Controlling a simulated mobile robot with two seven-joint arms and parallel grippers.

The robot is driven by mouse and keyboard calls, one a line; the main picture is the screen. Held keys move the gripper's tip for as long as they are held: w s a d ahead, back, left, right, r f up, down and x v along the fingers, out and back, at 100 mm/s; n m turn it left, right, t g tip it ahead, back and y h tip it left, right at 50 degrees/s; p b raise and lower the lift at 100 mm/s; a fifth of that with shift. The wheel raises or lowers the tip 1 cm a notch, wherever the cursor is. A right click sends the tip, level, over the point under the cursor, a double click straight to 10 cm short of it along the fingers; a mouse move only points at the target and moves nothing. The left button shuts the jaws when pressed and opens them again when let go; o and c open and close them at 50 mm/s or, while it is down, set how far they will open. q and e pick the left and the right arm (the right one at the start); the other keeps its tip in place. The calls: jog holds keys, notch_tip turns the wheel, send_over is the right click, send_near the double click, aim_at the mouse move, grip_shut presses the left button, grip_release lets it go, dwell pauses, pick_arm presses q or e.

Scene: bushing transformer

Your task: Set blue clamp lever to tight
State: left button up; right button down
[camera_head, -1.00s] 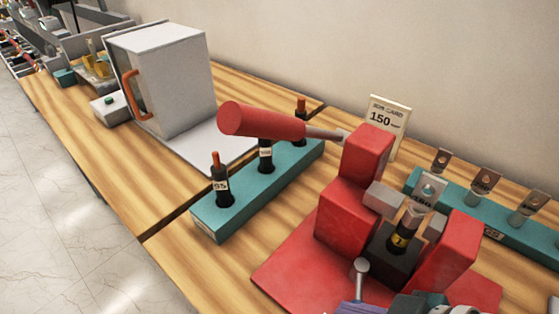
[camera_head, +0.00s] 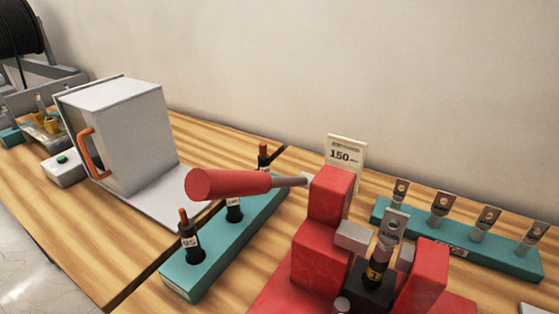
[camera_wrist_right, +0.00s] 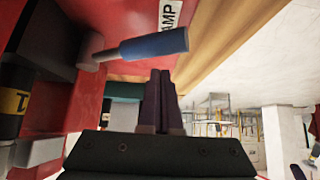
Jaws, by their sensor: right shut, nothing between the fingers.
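The blue clamp lever (camera_wrist_right: 155,43) shows in the right wrist view. Its blue handle is on a grey arm that runs left to a round pivot on the red clamp press (camera_wrist_right: 110,18). In the head view only the grey pivot top (camera_head: 342,305) shows at the bottom edge, and the blue handle is out of frame. My right gripper (camera_wrist_right: 159,75) is shut and empty, its fingertips just below the handle in the picture; I cannot tell whether they touch it. The press (camera_head: 325,230) holds a dark cable with a grey lug (camera_head: 395,222). My left gripper is not in view.
The press's long red handle (camera_head: 230,184) sticks out left. A teal stand (camera_head: 215,255) holds dark cable ends, and another teal rack (camera_head: 470,245) holds several lugs. A job card (camera_head: 344,157) reads 150. A grey cabinet (camera_head: 135,135) stands at left.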

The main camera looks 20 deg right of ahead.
jog(key=shift+w+a+r, duration=0.15)
jog(key=shift+a+r, duration=0.2)
jog(key=shift+r, duration=0.45)
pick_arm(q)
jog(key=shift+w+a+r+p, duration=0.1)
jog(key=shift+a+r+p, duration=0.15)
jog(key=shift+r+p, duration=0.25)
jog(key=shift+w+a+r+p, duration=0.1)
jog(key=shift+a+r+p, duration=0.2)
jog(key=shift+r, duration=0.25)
pick_arm(e)
jog(key=s+d+r, duration=0.3)
jog(key=d+r, duration=0.2)
jog(key=r, duration=0.1)
jog(key=shift+d, duration=0.25)
